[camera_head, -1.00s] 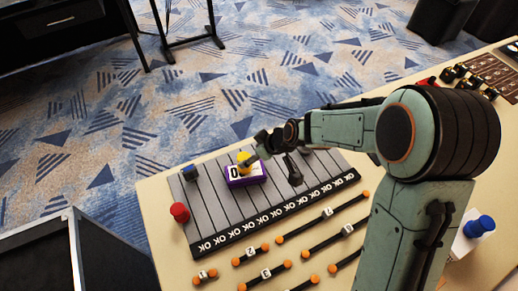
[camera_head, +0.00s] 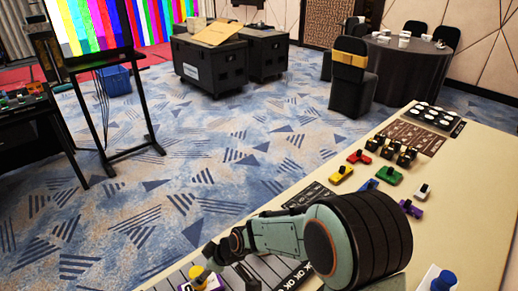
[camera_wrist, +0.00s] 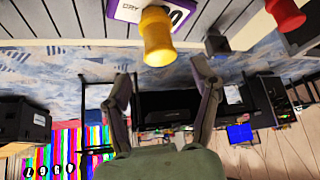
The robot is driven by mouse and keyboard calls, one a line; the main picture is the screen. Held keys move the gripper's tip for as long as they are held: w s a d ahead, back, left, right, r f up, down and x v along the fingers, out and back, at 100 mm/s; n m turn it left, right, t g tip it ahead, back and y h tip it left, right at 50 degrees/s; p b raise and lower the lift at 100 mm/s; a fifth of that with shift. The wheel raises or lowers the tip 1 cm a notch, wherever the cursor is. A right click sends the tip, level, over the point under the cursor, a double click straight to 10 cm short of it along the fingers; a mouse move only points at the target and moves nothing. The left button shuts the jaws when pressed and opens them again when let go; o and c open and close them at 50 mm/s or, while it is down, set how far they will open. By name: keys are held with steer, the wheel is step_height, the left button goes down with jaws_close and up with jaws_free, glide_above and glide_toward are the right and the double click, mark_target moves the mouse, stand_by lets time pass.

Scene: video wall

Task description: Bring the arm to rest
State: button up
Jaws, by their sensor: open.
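My gripper (camera_wrist: 163,88) is open, with its two fingers spread in the wrist view. Nothing shows between the fingertips. A yellow knob (camera_wrist: 156,38) on a purple block with a white label (camera_wrist: 128,10) stands just beyond the fingertips in that view. In the head view my arm reaches left along the bottom edge, with my gripper (camera_head: 215,260) close to the yellow knob (camera_head: 202,277). I cannot tell from the head view whether they touch.
A blue block (camera_wrist: 216,42) and a red knob (camera_wrist: 286,12) show near the grey slatted board (camera_wrist: 60,27). On the cream table (camera_head: 470,190) stand coloured pieces, including a green one (camera_head: 388,175), and a blue-topped white object (camera_head: 440,280). Patterned carpet lies beyond the table edge.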

mark_target(192, 271)
steer(key=x, duration=0.8)
step_height(192, 271, up, 3)
steer(key=shift+f, duration=0.25)
steer(key=shift+s+d+r, duration=0.2)
steer(key=shift+r, duration=0.5)
steer(key=shift+f, duration=0.1)
